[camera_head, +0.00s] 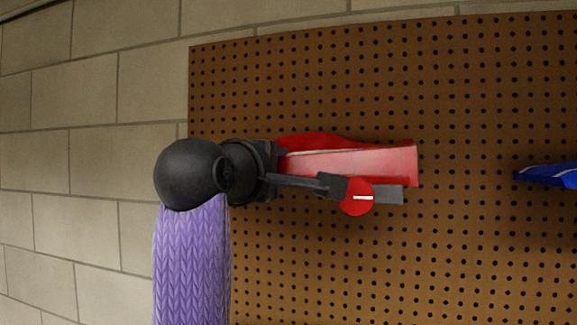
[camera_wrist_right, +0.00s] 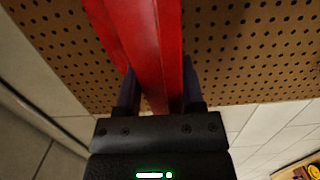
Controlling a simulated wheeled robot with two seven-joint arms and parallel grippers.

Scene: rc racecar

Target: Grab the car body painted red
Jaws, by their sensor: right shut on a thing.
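The red car body (camera_head: 350,163) is in front of the brown pegboard in the head view, with its length running left to right. It also shows in the right wrist view (camera_wrist_right: 150,45), running up from between the fingers. My right gripper (camera_head: 385,192) reaches in from the left and is shut on the red car body. In the wrist view its two dark fingers (camera_wrist_right: 157,92) lie on either side of the body. The palm and wrist hide the left end of the body in the head view. My left gripper is not in view.
The pegboard (camera_head: 330,270) fills the middle and right of the head view. A blue car body (camera_head: 552,175) shows at the right edge, partly cut off. A pale block wall (camera_head: 90,100) stands to the left. The board between the red and blue bodies is clear.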

